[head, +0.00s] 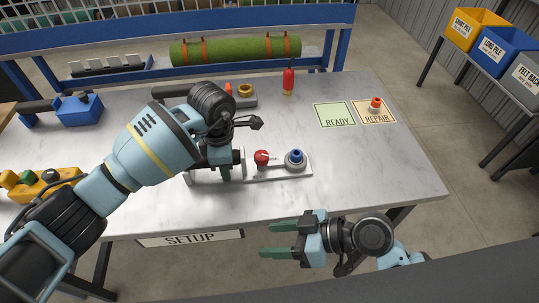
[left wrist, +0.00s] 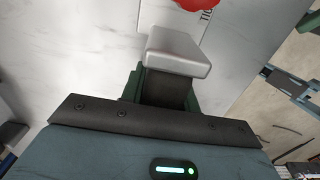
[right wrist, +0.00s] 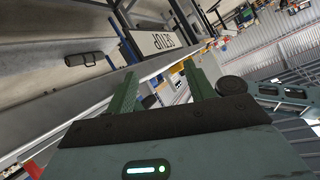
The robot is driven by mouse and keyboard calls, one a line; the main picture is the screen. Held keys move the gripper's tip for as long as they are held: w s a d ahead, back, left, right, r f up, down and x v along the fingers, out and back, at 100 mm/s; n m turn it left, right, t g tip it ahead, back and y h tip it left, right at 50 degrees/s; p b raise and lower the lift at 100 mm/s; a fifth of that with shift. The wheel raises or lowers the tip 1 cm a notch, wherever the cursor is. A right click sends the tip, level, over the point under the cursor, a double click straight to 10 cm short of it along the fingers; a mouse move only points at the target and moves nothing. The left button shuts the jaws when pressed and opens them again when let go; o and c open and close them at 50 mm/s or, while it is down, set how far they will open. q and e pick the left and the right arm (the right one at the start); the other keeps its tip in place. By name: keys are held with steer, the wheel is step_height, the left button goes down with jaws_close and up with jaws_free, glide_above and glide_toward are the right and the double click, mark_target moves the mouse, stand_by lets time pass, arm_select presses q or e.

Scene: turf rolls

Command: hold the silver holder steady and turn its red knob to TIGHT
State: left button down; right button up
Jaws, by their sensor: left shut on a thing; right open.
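The silver holder (head: 272,176) lies on the grey-white table and carries a red knob (head: 262,157). The knob has a light pointer. In the left wrist view, a silver block of the holder (left wrist: 178,52) sits between my green fingers, and only the edge of the red knob (left wrist: 198,4) shows. Part of a printed label is beside the knob, too cut off to read fully. My left gripper (head: 228,168) is shut on the holder, left of the knob. My right gripper (head: 276,253) is open and empty in front of the table edge; its fingers also show in the right wrist view (right wrist: 160,85).
A blue-topped round part (head: 296,157) stands at the holder's right end. A red-knobbed piece (head: 375,104) sits on the REPAIR mat (head: 374,117), beside the READY mat (head: 335,115). A red bottle (head: 288,82) stands farther back. The table's right front is clear.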

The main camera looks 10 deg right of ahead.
step_height(320, 180, up, 6)
steer(key=w+a+n+y, duration=0.1)
steer(key=a+n+y, duration=0.1)
steer(key=a, duration=0.1)
steer(key=t+h, duration=0.3)
glide_toward(267, 157)
steer(key=shift+m, duration=0.3)
steer(key=x, duration=1)
steer(key=shift+f, duration=0.2)
steer(key=c, duration=1)
